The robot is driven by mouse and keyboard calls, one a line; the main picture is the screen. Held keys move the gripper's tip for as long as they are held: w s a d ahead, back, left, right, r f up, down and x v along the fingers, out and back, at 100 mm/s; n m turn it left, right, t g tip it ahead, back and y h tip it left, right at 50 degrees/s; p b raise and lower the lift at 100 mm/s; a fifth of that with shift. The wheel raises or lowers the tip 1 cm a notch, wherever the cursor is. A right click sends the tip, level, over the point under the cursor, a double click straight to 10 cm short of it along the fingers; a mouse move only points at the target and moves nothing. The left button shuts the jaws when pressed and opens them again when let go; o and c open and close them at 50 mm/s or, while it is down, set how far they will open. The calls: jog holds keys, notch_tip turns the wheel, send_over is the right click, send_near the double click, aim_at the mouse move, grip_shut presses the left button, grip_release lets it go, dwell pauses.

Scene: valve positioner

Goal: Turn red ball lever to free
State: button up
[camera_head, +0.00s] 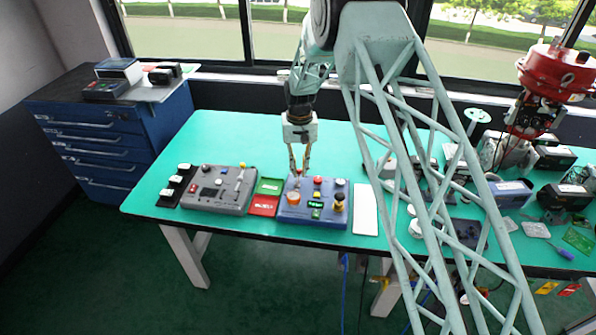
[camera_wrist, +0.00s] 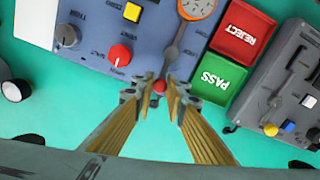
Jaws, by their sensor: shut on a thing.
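The red ball (camera_wrist: 160,86) sits at the near end of a grey lever (camera_wrist: 171,52) on the blue-grey panel box (camera_wrist: 95,22). The lever runs up from the ball toward an orange-rimmed dial (camera_wrist: 197,8) in the wrist view. My gripper (camera_wrist: 160,88) is shut on the red ball, with a fingertip on each side of it. In the head view my gripper (camera_head: 299,174) points down over the back part of the blue box (camera_head: 313,213). Lever-position markings are not readable.
A red round knob (camera_wrist: 120,55) and a yellow button (camera_wrist: 132,12) are close left of the lever. The green PASS tray (camera_wrist: 220,78) and red REJECT tray (camera_wrist: 242,30) lie at right. A grey control box (camera_head: 215,203) stands left. Table behind the boxes is clear.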

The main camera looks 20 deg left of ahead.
aim_at(300, 170)
dwell(0.4)
jog(key=o, duration=0.8)
jog(key=shift+o, duration=0.2)
jog(key=shift+r, duration=0.1)
notch_tip(300, 170, up, 12)
dwell(0.3)
dwell(0.3)
